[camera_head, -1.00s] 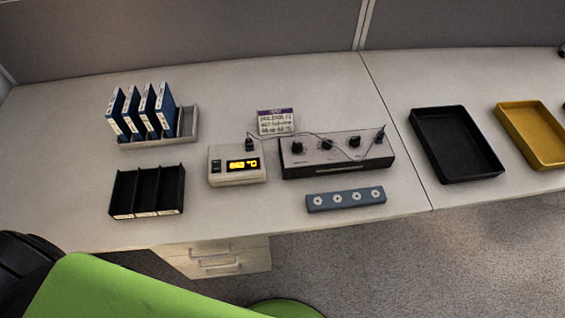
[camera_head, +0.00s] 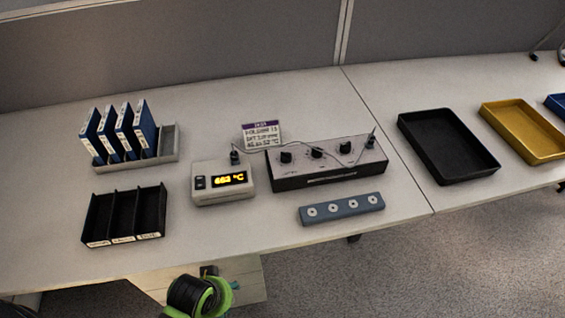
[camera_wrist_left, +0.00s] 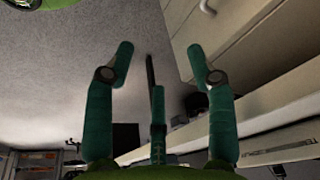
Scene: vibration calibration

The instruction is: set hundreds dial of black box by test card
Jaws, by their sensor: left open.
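The black box (camera_head: 325,180) stands mid-table with a grey top and a row of black dials, among them the leftmost dial (camera_head: 286,157). The dial markings are too small to read. The test card (camera_head: 262,134), white with a purple header, stands behind the box's left end; its small print is not clearly legible. My left gripper (camera_head: 222,281) is low at the table's front edge, by the drawers, well short of the box. My right gripper is not in view.
A beige meter (camera_head: 222,193) with a lit yellow display sits left of the box, joined by a cable. A blue-grey strip (camera_head: 341,208) with several round sockets lies in front. Blue binders (camera_head: 118,132), a black divider tray (camera_head: 124,240), and black (camera_head: 490,166) and yellow (camera_head: 558,153) trays flank them.

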